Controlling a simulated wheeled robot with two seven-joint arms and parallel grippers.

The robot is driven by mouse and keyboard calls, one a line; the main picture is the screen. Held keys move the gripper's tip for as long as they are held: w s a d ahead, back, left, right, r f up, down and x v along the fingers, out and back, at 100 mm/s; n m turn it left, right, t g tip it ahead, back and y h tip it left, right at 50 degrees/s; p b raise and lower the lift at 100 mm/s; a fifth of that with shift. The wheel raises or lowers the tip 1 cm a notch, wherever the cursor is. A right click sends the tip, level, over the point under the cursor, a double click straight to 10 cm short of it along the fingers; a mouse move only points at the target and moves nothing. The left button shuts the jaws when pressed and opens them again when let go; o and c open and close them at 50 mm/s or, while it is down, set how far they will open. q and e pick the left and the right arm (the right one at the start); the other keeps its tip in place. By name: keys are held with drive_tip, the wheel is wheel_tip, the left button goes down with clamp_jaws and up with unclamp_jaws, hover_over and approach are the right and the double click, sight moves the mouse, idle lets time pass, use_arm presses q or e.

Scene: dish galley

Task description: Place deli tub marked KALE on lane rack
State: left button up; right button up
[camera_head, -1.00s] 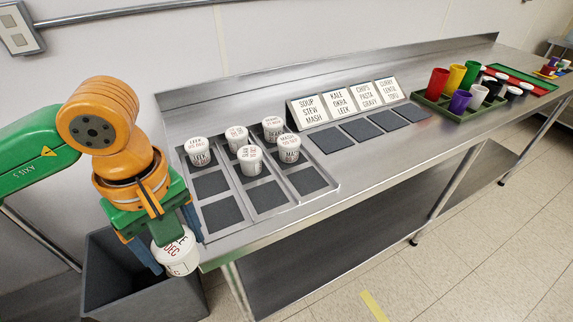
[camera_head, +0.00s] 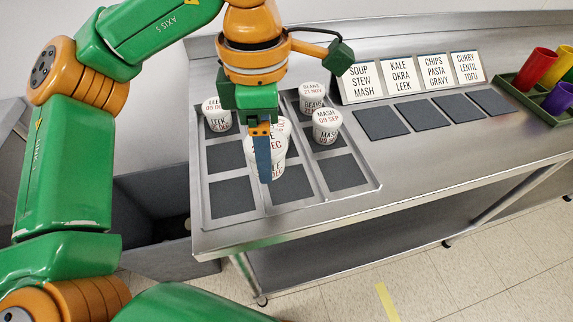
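My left gripper (camera_head: 264,180) points down over the middle lane of the rack (camera_head: 364,186). Its near blue finger lies across a white tub (camera_head: 278,172) whose partly covered label shows "LE" and "DEC"; its first letters are hidden. The gripper appears shut on this tub; the far finger is hidden. I cannot tell whether the tub touches the lane's front pad. Another white tub (camera_head: 284,126) shows just behind it in the same lane. My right gripper is out of view.
A LEEK tub (camera_head: 217,114) stands in the left lane. A BEANS tub (camera_head: 312,96) and a MASH tub (camera_head: 326,127) stand in the right lane. Front pads are empty beside the middle lane. The sign reading KALE OKRA LEEK (camera_head: 402,77) stands behind dark mats (camera_head: 382,122).

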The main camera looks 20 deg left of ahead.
use_arm(q)
drive_tip(key=w+f, duration=0.1)
drive_tip(key=w+d+f, duration=0.1)
drive_tip(key=w+d+f+p, duration=0.1)
drive_tip(key=f, duration=0.1)
drive_tip(key=shift+w+f, duration=0.1)
drive_tip(key=shift+w, duration=0.05)
wheel_tip(320, 180, down, 3)
drive_tip(key=shift+r, duration=0.1)
drive_tip(key=shift+f, duration=0.45)
drive_tip(key=o, duration=1.4)
